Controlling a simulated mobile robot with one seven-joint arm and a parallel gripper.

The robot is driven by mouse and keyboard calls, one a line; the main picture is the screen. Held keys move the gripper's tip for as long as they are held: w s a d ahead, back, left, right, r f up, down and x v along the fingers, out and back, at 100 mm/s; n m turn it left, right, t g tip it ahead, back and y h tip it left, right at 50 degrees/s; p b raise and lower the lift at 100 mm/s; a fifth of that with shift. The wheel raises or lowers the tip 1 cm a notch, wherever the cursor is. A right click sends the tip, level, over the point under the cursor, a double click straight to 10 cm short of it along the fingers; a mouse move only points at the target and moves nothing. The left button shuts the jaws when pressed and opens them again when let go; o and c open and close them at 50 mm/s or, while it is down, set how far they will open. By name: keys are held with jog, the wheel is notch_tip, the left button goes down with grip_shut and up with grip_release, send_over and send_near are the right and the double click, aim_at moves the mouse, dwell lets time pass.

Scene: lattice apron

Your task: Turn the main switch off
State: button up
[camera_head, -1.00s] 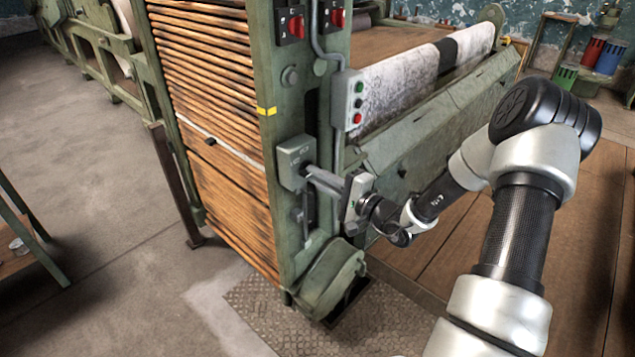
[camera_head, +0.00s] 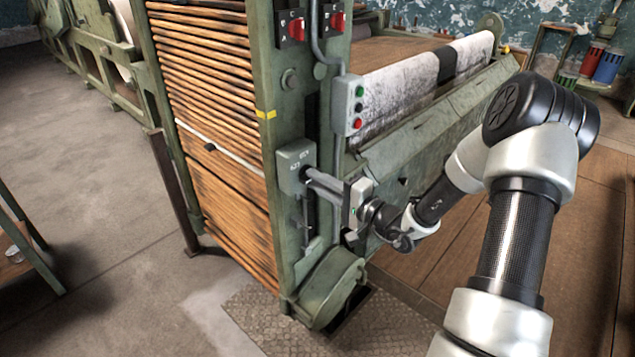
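A grey-green switch box (camera_head: 296,168) with small white markings is fixed to the green end frame of the machine, and I take it to be the main switch. My gripper (camera_head: 314,180) reaches in from the right, its grey fingers against or just beside the right side of the box. The fingers overlap that side, so any handle there is hidden, and I cannot tell its position. I cannot tell whether the fingers are apart or closed, or whether they touch anything.
A box with green and red buttons (camera_head: 355,104) is above my gripper. Two red rotary knobs (camera_head: 338,21) are higher on the frame. A rounded green housing (camera_head: 330,285) bulges out below. Open concrete floor (camera_head: 110,190) lies to the left.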

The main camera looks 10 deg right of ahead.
jog(key=shift+o, duration=0.9)
jog(key=p+v, duration=0.2)
jog(key=v, duration=1.5)
jog(key=shift+s, duration=0.15)
jog(key=shift+d, duration=0.1)
